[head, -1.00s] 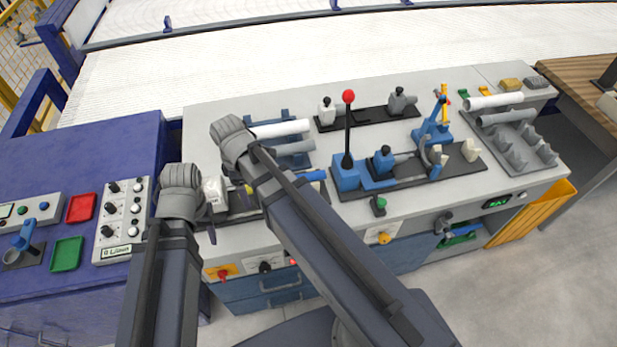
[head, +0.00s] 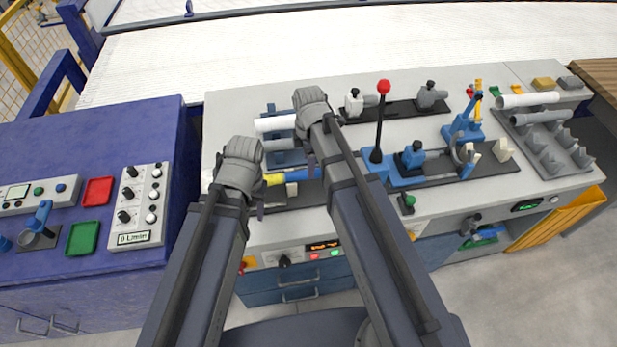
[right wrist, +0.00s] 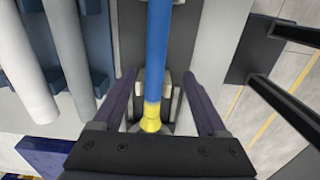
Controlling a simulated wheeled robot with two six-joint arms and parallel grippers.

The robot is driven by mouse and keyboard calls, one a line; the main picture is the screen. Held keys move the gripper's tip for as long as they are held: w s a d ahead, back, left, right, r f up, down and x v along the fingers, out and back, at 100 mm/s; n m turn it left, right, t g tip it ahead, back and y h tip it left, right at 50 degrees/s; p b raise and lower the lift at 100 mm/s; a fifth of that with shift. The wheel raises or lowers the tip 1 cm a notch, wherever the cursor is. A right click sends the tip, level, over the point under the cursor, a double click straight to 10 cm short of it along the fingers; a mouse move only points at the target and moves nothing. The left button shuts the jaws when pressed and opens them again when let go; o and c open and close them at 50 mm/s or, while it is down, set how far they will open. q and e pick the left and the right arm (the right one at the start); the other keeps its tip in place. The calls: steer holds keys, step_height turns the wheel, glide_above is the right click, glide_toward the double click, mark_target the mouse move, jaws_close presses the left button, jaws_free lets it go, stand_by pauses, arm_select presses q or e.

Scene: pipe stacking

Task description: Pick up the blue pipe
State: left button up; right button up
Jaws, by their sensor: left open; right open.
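The blue pipe (head: 308,173), with a yellow end at the left, lies along a dark holder on the near part of the bench. My right arm hides part of it in the head view. In the right wrist view the blue pipe (right wrist: 158,50) runs between the open fingers of my right gripper (right wrist: 160,78), with apparent gaps on both sides. Its yellow end points toward the wrist. My left gripper (head: 257,200) is open near the pipe's yellow end in the head view. Whether its fingers straddle the pipe is unclear.
A white pipe (head: 275,124) and a grey pipe (head: 282,144) lie on a blue rack behind. A red-knobbed lever (head: 384,88) and clamps stand to the right. A grey rack (head: 556,148) holds more pipes. A blue table (head: 70,150) with trays is at left.

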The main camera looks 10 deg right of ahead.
mark_target(306, 171)
steer(key=shift+w+a+f+b, duration=0.1)
steer(key=shift+w+f+b, duration=0.05)
steer(key=shift+f+b, duration=0.6)
steer(key=shift+w+a+f+b, duration=0.1)
steer(key=shift+a+f+b, duration=0.05)
steer(key=shift+f+b, duration=0.6)
steer(key=shift+w+a+f+b, duration=0.1)
steer(key=shift+w+f+b, duration=0.05)
steer(key=shift+f+b, duration=0.55)
arm_select(q)
step_height(306, 171, down, 6)
steer(key=shift+r+b, duration=0.15)
steer(key=shift+b, duration=0.25)
arm_select(e)
steer(key=shift+f, duration=0.6)
arm_select(q)
steer(key=shift+r, duration=0.15)
arm_select(e)
steer(key=shift+r, duration=0.1)
steer(key=shift+c, duration=0.2)
jaws_close()
